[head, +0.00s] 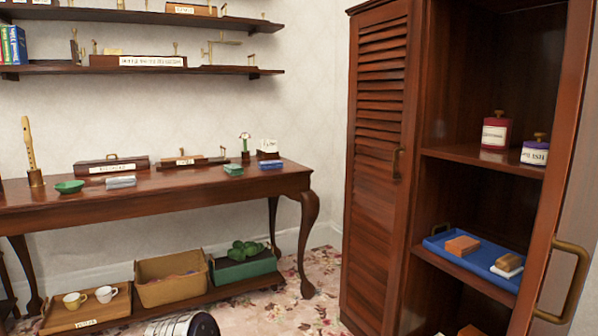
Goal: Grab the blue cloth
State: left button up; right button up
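A small flat blue item (270,164) that looks like a folded blue cloth lies at the right end of the dark wooden table (215,186). It lies in front of a small labelled holder (267,150). A pale grey-blue folded item (121,182) lies farther left on the same table, and a green one (233,169) lies just left of the blue item. The items are too small to be sure of their material. Neither of my grippers is in view.
A tall cabinet (378,160) stands at the right, its right side open, with a blue tray (470,262) on a shelf. A basket (170,290) and mug tray (88,317) sit below. Floor shows between table and cabinet.

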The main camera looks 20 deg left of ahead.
aim_at(263, 166)
jog(key=i+j+z, duration=0.2)
jog(key=j, duration=0.6)
jog(key=j+z, duration=0.2)
jog(key=j, duration=0.55)
jog(key=k, duration=0.05)
